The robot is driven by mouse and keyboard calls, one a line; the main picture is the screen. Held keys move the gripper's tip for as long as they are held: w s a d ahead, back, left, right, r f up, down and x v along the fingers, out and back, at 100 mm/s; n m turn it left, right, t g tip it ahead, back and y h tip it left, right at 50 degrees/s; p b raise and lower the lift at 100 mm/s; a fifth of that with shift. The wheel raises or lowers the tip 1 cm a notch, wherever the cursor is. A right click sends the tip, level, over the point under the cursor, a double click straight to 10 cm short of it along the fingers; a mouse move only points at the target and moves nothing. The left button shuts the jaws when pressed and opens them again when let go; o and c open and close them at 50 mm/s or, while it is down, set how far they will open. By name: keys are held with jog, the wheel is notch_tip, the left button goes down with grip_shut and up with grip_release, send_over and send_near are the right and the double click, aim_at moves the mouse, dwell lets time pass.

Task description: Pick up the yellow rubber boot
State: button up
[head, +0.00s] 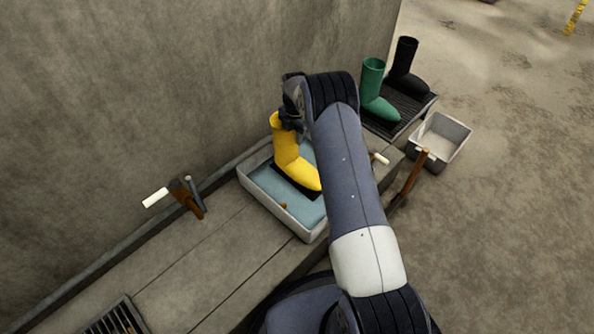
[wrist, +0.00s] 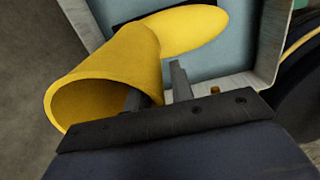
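The yellow rubber boot (head: 284,148) stands upright on a dark pad (head: 292,188) in a pale tray with a blue floor (head: 258,184). My gripper (head: 292,118) is at the top of its shaft, partly hidden by my arm. In the wrist view the boot (wrist: 118,62) shows its open top towards me, toe pointing away. One finger of my gripper (wrist: 157,90) reaches inside the opening and the other is outside, with the boot's wall between them. A gap shows beside the outer finger, so the gripper looks open around the wall.
A green boot (head: 373,92) and a black boot (head: 405,68) stand on a dark grate (head: 411,103) to the right. A grey bin (head: 450,139) is beside it. Tools with handles (head: 183,196) lie left of the tray. A concrete wall (head: 150,80) rises close behind.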

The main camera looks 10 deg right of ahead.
grip_shut()
jog(key=shift+r, duration=0.1)
dwell(1.0)
